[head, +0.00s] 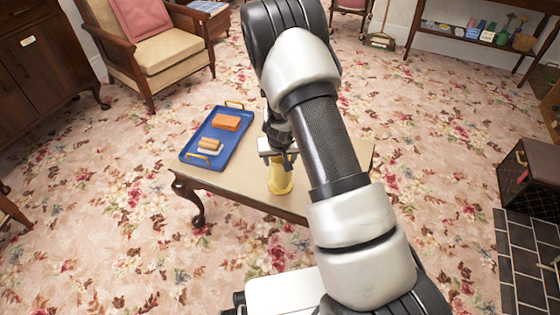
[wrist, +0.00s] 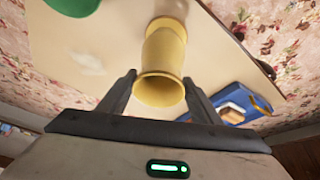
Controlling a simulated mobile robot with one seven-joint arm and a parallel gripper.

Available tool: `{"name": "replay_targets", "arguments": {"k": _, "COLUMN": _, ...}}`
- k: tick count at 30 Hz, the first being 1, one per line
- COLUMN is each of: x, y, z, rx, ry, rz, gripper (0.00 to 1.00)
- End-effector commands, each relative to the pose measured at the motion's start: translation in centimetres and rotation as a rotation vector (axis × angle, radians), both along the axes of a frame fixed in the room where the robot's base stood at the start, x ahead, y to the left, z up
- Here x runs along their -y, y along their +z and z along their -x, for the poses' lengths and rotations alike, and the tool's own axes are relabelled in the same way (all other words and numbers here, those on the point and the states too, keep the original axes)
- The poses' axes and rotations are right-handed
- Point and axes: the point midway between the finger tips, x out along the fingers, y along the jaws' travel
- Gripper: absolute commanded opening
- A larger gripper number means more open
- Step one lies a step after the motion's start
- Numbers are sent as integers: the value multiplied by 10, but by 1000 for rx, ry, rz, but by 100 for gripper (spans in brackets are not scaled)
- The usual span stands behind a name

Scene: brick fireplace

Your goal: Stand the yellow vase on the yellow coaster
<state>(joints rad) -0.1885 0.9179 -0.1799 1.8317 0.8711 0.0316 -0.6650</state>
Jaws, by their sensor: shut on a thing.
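The yellow vase (head: 281,180) is at the front part of the low table in the head view, below my gripper (head: 278,153). In the wrist view the vase (wrist: 165,55) is between the two fingers of my gripper (wrist: 160,82), its open mouth toward the camera and its foot away from it. The gripper is shut on the vase near its rim. The vase looks about upright. I cannot tell whether its foot touches the table. I cannot make out the yellow coaster in either view; the vase or my arm may hide it.
The table (head: 225,181) carries a blue tray (head: 227,150) with an orange block (head: 227,122) and a tan item (head: 209,146) at left. A green round thing (wrist: 72,5) shows at the wrist view's upper left. An armchair (head: 160,50) stands behind.

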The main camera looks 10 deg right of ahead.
Motion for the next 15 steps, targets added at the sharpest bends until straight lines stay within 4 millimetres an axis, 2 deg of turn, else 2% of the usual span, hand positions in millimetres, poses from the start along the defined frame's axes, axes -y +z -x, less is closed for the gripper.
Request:
{"name": "replay_targets", "arguments": {"k": 6, "x": 0, "y": -3, "z": 0, "rx": 1, "ry": 0, "rz": 0, "gripper": 10}}
{"name": "replay_targets", "arguments": {"k": 7, "x": 0, "y": -2, "z": 0, "rx": -1, "ry": 0, "rz": 0, "gripper": 63}}
{"name": "replay_targets", "arguments": {"k": 9, "x": 0, "y": -2, "z": 0, "rx": -1, "ry": 0, "rz": 0, "gripper": 75}}
{"name": "replay_targets", "arguments": {"k": 10, "x": 0, "y": -2, "z": 0, "rx": -1, "ry": 0, "rz": 0, "gripper": 77}}
{"name": "replay_targets", "arguments": {"k": 15, "x": 0, "y": -2, "z": 1, "rx": -1, "ry": 0, "rz": 0, "gripper": 77}}
